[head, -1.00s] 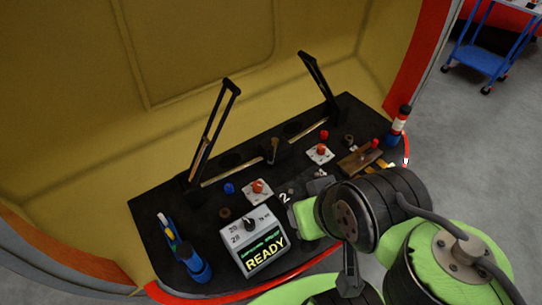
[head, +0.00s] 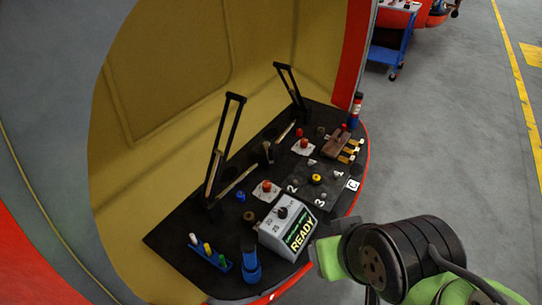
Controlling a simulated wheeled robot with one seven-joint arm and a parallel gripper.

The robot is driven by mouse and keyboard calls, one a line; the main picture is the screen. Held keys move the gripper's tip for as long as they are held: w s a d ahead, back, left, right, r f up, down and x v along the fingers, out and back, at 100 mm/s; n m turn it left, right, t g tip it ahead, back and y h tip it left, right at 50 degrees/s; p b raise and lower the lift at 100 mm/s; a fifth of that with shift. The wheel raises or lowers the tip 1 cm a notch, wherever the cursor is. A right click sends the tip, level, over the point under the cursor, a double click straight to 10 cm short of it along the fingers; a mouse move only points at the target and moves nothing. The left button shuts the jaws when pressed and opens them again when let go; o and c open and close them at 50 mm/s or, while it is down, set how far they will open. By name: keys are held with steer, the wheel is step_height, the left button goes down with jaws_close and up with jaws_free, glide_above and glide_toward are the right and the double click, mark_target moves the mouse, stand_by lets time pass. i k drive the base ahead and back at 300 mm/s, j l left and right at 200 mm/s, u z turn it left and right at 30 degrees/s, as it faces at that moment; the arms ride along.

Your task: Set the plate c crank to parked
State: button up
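A dark square plate marked C (head: 352,184) lies on the right part of the black console, with the numbers 1 to 4 around it. A yellow round knob (head: 315,179) sits at its middle. A crank handle and its setting are too small to make out. Small grey pieces show near the numbers. My gripper (head: 326,258) is at the front edge of the console, below and apart from the plate. Only its green and dark housing shows; its fingers cannot be made out.
A grey box reading READY (head: 289,231) stands left of the plate. A wooden block with a red knob (head: 339,141) and a blue-and-red bottle (head: 355,108) are behind it. Two tall black levers (head: 222,150) rise at the back. Open floor (head: 450,150) lies to the right.

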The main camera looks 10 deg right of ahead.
mark_target(269, 149)
steer(key=i+l+u, duration=0.25)
steer(key=l+u, duration=0.15)
steer(key=l, duration=0.15)
steer(key=i+l+u, duration=0.2)
steer(key=l+u, duration=0.15)
steer(key=l, duration=0.3)
steer(key=l+u, duration=0.4)
steer(key=l, duration=0.25)
steer(key=l+u, duration=0.35)
steer(key=l, duration=0.35)
steer(key=i, duration=0.05)
